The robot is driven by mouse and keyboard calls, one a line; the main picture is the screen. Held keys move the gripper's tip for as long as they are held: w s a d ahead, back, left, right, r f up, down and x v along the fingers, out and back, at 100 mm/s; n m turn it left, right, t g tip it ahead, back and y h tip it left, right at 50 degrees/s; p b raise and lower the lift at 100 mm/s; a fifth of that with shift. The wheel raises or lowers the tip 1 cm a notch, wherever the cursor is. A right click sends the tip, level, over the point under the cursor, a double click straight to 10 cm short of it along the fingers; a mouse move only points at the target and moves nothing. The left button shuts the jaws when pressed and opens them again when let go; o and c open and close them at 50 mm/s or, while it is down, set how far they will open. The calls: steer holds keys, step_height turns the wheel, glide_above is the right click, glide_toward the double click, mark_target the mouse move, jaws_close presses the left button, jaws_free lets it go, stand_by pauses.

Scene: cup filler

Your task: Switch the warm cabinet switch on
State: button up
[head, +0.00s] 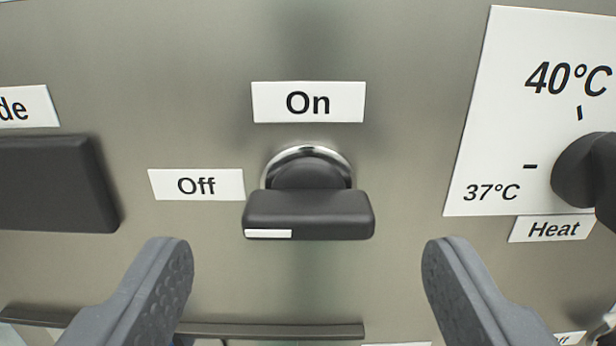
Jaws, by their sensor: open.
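The warm cabinet switch (308,212) is a black rotary knob with a chrome ring, mounted on a brushed metal panel. Its bar handle lies horizontal, with the white mark at its left end, on the side of the "Off" label (196,185). The "On" label (308,102) is straight above the knob. My gripper (306,250) is open, with one grey finger to the lower left of the handle and the other to the lower right. Neither finger appears to touch the handle.
A dark block-shaped control (55,183) with a partly cut-off label is at the left. At the right, a black heat knob (585,172) sits on a white scale plate (515,100) marked 37°C and 40°C. A dark horizontal strip (270,330) runs along the panel below.

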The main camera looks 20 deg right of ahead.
mark_target(308, 231)
steer(key=shift+x, duration=1)
steer(key=shift+w+d, duration=0.25)
steer(key=shift+w, duration=0.45)
steer(key=shift+c, duration=0.3)
steer(key=c, duration=0.9)
